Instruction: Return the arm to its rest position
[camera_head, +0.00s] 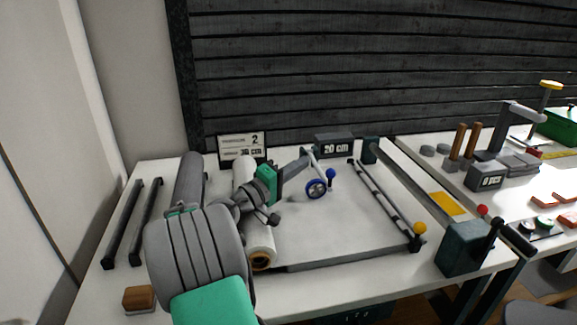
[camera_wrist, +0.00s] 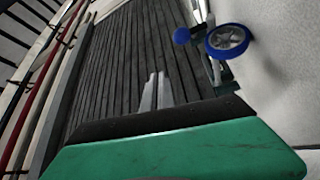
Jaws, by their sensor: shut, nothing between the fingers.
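My arm reaches in from the bottom left of the head view, over the left side of the white bench. My gripper (camera_head: 306,156) is held above the grey board, behind the blue-rimmed wheel (camera_head: 316,189). Its two pale fingers (camera_wrist: 153,93) are together with nothing between them in the wrist view. The wheel (camera_wrist: 228,42) and a blue knob (camera_wrist: 181,36) show at the top right there. A white roll (camera_head: 261,238) with an orange-brown core lies under my forearm, partly hidden by it.
A display reading 20 cm (camera_head: 335,149) and a sign with a 2 (camera_head: 241,145) stand at the back. A rail with a yellow knob (camera_head: 419,228) runs along the board's right. Dark bars (camera_head: 122,222) and a wooden block (camera_head: 139,297) are at left. A crank box (camera_head: 463,248) stands front right.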

